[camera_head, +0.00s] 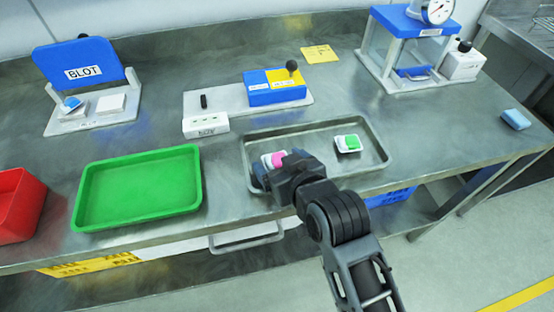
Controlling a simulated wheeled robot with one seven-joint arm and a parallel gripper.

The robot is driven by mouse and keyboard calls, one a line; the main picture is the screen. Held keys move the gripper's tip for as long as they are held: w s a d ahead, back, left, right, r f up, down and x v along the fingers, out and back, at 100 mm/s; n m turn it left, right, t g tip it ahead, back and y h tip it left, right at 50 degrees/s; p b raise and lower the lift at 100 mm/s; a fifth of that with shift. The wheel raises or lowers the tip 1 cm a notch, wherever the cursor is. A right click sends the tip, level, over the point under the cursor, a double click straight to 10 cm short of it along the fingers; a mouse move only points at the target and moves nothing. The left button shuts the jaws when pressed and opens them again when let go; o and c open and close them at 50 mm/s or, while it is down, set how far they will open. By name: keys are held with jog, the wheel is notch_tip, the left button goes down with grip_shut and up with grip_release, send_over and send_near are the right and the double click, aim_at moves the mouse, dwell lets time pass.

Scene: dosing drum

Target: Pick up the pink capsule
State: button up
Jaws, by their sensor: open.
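The pink capsule (279,158) shows as a small pink patch with a bit of white at its left, in the left part of the metal tray (372,135). My gripper (283,168) is over the left front of this tray, right at the capsule in the picture. The gripper hides most of the capsule and whatever is under it. The jaws are open. I cannot tell whether they are around the capsule or above it.
A green capsule (352,142) in a white holder sits in the tray's right part. A green tray (140,190) and red bin (17,204) stand left. Behind are a blue-yellow device (274,88), BLOT stand (80,62) and blue-framed gauge case (405,50).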

jog(key=shift+f, duration=0.15)
jog(key=shift+s+f, duration=0.1)
jog(key=shift+f, duration=0.05)
jog(key=c, duration=1.4)
